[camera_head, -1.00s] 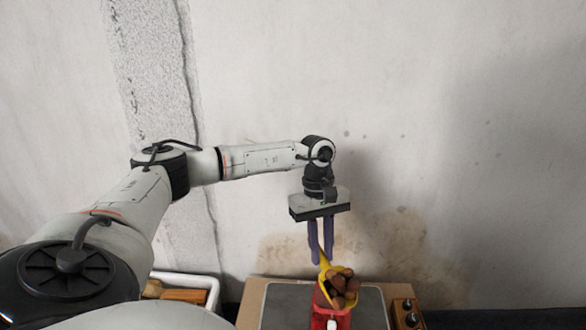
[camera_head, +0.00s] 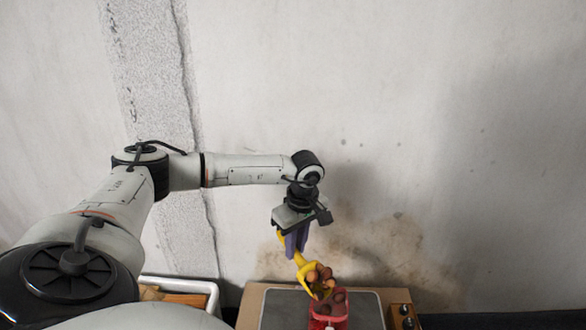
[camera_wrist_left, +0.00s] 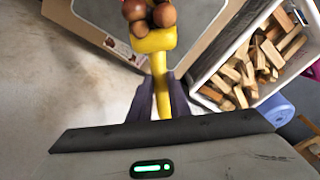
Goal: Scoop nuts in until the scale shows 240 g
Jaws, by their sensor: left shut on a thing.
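My left gripper (camera_head: 296,248) is shut on the handle of a yellow scoop (camera_head: 305,284) and holds it just above a red container (camera_head: 326,324). The scoop is tilted down toward the container's opening, with several brown nuts (camera_head: 320,277) in its bowl. More nuts (camera_head: 337,299) show at the container's top. The container stands on a dark grey scale plate (camera_head: 281,310). In the left wrist view the scoop (camera_wrist_left: 153,43) extends from between the purple fingers, with nuts (camera_wrist_left: 150,12) in it. No scale reading is visible. My right gripper is out of view.
A white crate (camera_head: 213,293) with wooden blocks stands left of the scale. A wooden block with dark knobs (camera_head: 404,319) stands right of it. A blue cylinder (camera_wrist_left: 273,110) shows beside the crate in the wrist view. A bare wall rises behind.

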